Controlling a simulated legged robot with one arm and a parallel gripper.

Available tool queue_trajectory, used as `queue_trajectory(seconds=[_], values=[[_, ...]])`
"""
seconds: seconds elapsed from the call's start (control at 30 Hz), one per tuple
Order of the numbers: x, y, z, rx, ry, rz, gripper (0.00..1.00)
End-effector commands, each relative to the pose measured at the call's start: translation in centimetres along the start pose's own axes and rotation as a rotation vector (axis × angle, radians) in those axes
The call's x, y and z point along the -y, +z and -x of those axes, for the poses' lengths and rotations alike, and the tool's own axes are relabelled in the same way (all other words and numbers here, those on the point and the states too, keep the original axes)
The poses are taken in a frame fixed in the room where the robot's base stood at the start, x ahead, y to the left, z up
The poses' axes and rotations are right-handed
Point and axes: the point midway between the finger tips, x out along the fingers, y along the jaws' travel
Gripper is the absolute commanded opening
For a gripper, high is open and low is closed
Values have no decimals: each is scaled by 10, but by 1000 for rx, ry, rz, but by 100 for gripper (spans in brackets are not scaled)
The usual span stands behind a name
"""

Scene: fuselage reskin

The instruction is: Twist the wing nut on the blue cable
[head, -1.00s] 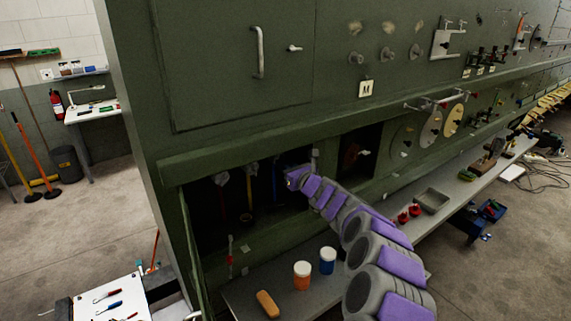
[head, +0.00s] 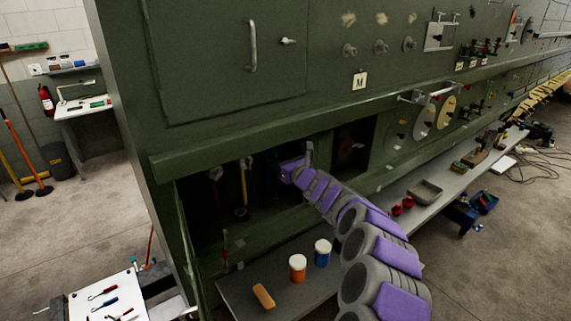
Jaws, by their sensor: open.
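In the head view, my gripper (head: 289,170) is at the end of my purple and grey arm, inside the dark lower opening of the green panel. It is in front of the blue cable (head: 272,180), which shows only as a thin dark blue strip beside it. The wing nut on the blue cable cannot be made out; my gripper and the shadow cover that spot. The jaws are open, and nothing shows between them. A yellow cable (head: 243,187) and a red cable (head: 216,190) hang to the left in the same opening, with pale grey fittings at their tops.
A grey shelf (head: 235,295) below the opening holds an orange jar (head: 297,268), a blue jar (head: 322,253) and an orange block (head: 263,297). A second dark recess (head: 350,148) lies right of my gripper. The green ledge (head: 190,160) runs above the opening.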

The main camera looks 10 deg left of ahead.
Motion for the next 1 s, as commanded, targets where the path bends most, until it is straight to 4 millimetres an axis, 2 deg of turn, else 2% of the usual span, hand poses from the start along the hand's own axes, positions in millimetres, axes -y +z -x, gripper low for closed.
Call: queue_trajectory(seconds=[0.17, 0.37, 0.77, 1.0], values=[[2, 0, 11, 0, -3, -1, 40], [0, 1, 33, 2, -1, -4, 40], [-1, 1, 85, 5, 0, -4, 40], [0, 0, 122, 1, -1, -3, 40]])
